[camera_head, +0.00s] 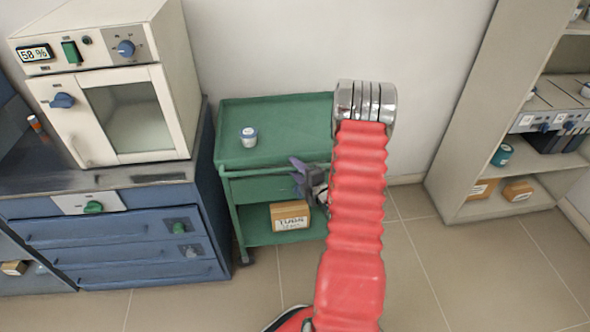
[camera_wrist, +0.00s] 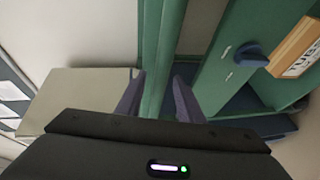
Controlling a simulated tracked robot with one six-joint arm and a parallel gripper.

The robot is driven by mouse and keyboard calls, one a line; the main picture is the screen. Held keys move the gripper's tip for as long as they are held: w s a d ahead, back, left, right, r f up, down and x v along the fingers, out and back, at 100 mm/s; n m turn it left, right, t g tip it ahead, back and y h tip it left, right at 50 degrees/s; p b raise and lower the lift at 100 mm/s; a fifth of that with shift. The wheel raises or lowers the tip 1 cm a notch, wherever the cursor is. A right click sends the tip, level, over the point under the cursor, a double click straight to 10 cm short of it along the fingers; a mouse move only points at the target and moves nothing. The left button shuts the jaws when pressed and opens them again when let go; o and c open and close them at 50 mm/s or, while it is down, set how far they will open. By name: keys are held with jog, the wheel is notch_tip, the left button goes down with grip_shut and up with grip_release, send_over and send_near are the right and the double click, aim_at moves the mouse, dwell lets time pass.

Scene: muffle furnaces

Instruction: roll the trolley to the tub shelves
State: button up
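The green trolley (camera_head: 232,160) stands against the wall, right of the blue cabinet. A small white tub (camera_head: 249,137) with a blue-grey lid is on its top tray. A cardboard box (camera_head: 290,217) labelled "TUBS" is on its lower shelf; it also shows in the wrist view (camera_wrist: 296,48). My gripper (camera_head: 293,167) is at the trolley's front upper edge. In the wrist view, the fingers (camera_wrist: 158,76) are apart, one on each side of a green bar. A narrow gap seems to show beside the right finger. My red arm hides the trolley's right side.
Pale shelves (camera_head: 452,165) stand at the right, with a teal tub (camera_head: 502,155) and cardboard boxes (camera_head: 517,190) on them. A white furnace (camera_head: 110,100) sits on the blue drawer cabinet (camera_head: 120,235) at the left. Tiled floor (camera_head: 430,270) is clear in front and toward the shelves.

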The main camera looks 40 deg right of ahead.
jog(key=shift+w, duration=0.15)
jog(key=shift+c, duration=0.3)
grip_shut()
jog(key=shift+f, duration=0.1)
jog(key=shift+a, duration=0.2)
jog(key=shift+d, duration=0.15)
